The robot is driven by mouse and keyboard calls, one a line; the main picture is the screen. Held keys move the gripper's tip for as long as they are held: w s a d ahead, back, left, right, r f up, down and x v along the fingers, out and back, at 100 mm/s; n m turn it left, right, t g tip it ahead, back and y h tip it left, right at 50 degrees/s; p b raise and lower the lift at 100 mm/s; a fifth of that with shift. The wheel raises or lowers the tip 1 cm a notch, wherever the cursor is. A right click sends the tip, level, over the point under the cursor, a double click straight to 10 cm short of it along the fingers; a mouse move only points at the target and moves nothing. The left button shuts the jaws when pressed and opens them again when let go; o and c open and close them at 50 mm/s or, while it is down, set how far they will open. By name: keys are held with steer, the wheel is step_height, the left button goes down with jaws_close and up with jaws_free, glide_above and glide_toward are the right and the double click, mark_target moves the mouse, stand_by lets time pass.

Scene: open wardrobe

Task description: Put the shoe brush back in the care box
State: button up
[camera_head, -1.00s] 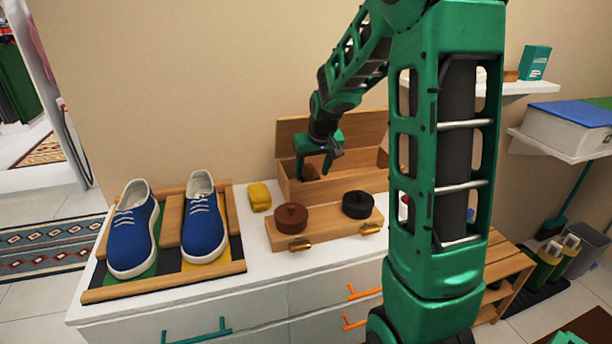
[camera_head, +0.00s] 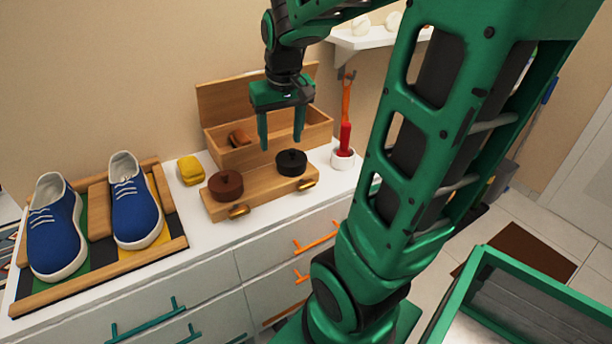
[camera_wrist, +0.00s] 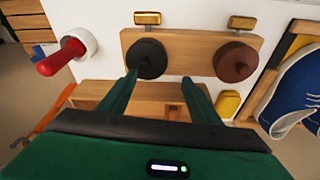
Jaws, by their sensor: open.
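The care box (camera_head: 318,135) is an open wooden box with its lid raised at the back, on the white dresser. A small brown wooden block, apparently the shoe brush (camera_head: 238,138), lies inside at the left, tilted or against the wall; I cannot tell which. It shows partly in the wrist view (camera_wrist: 173,112). My gripper (camera_head: 281,143) is open and empty, its fingers pointing down, above the box's front area and to the right of the brush. In the wrist view the fingertips (camera_wrist: 158,77) are apart with nothing between them.
A wooden stand (camera_head: 262,190) with a brown tin (camera_head: 226,185) and a black tin (camera_head: 291,162) stands before the box. A yellow sponge (camera_head: 190,170), blue shoes (camera_head: 137,213) on a rack, and a red-handled tool (camera_head: 345,138) in a white cup are nearby.

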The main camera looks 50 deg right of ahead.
steer(key=s+a+f+m+g, duration=0.1)
steer(key=s+a+f, duration=0.1)
steer(key=s, duration=0.6)
steer(key=s+a+f+g+y, duration=0.1)
steer(key=s+a+f, duration=0.1)
steer(key=s, duration=0.7)
steer(key=shift+s+a+f+m, duration=0.15)
steer(key=shift+s+a+m, duration=0.15)
steer(key=shift+a+m, duration=0.1)
steer(key=shift+w+f+g, duration=0.25)
steer(key=shift+w+g, duration=0.05)
steer(key=shift+w, duration=0.25)
